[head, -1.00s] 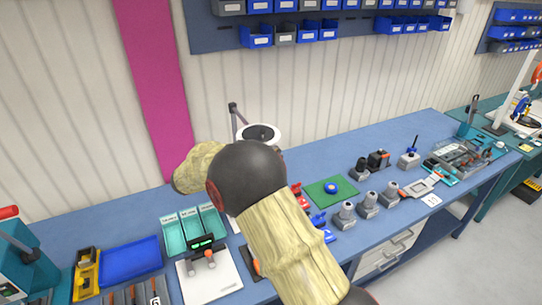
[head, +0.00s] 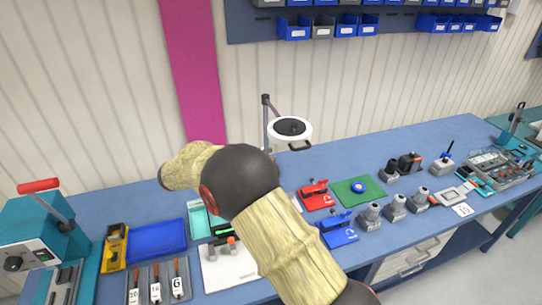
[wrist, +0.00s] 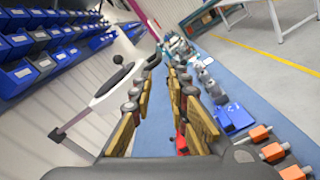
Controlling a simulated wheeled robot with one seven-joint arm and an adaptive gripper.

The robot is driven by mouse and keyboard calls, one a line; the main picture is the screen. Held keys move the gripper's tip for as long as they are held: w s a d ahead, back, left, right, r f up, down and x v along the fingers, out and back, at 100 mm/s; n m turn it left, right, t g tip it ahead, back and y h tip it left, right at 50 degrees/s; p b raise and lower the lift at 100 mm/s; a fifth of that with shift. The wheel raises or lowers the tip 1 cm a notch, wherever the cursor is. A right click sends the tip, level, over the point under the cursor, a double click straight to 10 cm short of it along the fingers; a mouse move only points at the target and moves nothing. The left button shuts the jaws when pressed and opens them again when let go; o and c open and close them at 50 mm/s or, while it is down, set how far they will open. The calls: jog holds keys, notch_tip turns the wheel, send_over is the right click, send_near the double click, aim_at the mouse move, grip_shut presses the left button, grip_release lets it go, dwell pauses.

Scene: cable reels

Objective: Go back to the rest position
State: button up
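My arm crosses the middle of the head view above the blue workbench (head: 345,158), with its elbow towards the wall. My gripper does not show clearly there. In the wrist view, my gripper (wrist: 163,70) has its two fingers apart, with wood-coloured pads and a clear gap. Nothing is held between them. The fingers point along the bench, above its surface.
A white round device with a dark centre (head: 290,128) stands on a post behind my arm, and left of the fingers in the wrist view (wrist: 112,82). Red (head: 318,200) and blue (head: 337,232) fixtures, a green mat (head: 372,186) and a teal machine (head: 40,232) crowd the bench.

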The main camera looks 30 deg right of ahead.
dwell(0.4)
jog(key=s+a+f+m+y, duration=0.1)
jog(key=s+f+y, duration=0.3)
jog(key=f, duration=0.3)
jog(key=s+a+f+y, duration=0.2)
jog(key=s+f+y, duration=0.15)
jog(key=f, duration=0.35)
jog(key=s+a+r+m+t+y+b, duration=0.1)
jog(key=s+a+m+t+y+b, duration=0.3)
jog(key=s, duration=0.6)
jog(key=s+a+r+m+t+y+b, duration=0.1)
jog(key=s+a+m+t+y+b, duration=0.3)
jog(key=s, duration=0.7)
jog(key=a+y+b, duration=0.1)
jog(key=y+b, duration=0.1)
jog(key=shift+s+r+t+b, duration=0.3)
jog(key=shift+r+t+b, duration=0.05)
jog(key=shift+r+t, duration=0.05)
